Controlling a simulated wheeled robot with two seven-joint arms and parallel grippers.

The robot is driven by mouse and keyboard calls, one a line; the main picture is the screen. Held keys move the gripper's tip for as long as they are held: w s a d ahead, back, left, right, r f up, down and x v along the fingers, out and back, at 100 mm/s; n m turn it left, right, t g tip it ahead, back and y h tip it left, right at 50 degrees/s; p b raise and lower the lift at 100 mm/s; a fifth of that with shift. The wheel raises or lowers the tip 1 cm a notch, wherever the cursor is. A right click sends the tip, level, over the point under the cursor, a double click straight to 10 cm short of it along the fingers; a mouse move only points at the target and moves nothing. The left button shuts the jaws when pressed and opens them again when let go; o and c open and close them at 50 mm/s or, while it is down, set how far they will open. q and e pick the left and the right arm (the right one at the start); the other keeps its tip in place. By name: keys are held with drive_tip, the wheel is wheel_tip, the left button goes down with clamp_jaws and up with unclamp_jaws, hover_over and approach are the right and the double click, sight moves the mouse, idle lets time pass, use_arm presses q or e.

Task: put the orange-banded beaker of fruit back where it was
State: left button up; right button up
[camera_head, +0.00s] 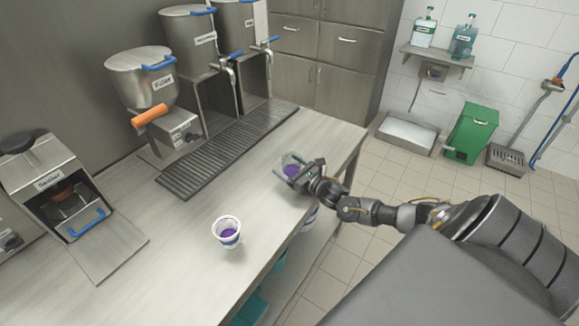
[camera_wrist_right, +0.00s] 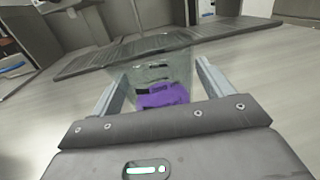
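A clear beaker (camera_head: 291,166) with purple pieces in it is at the far right part of the counter. It also shows in the right wrist view (camera_wrist_right: 160,84), upright between my right gripper's fingers. I cannot make out an orange band on it. My right gripper (camera_head: 292,167) reaches around the beaker from the right, one finger on each side. I cannot tell whether both fingers press on the glass, or whether the beaker rests on the counter. My left gripper is not in view.
A ribbed drip tray (camera_head: 225,150) lies behind, below several metal dispensers, one labelled Filler (camera_head: 143,78). A Sealer (camera_head: 58,190) stands at the left. The counter (camera_head: 180,245) is clear between them.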

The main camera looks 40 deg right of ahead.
drive_tip(key=shift+r, duration=0.1)
drive_tip(key=shift+r, duration=0.1)
drive_tip(key=s, duration=0.3)
drive_tip(key=s+d+b, duration=0.1)
drive_tip(key=s, duration=0.6)
drive_tip(key=shift+s+d+b, duration=0.25)
drive_tip(key=shift+s+b, duration=0.05)
drive_tip(key=shift+s+d, duration=0.1)
drive_tip(key=shift+s, duration=0.55)
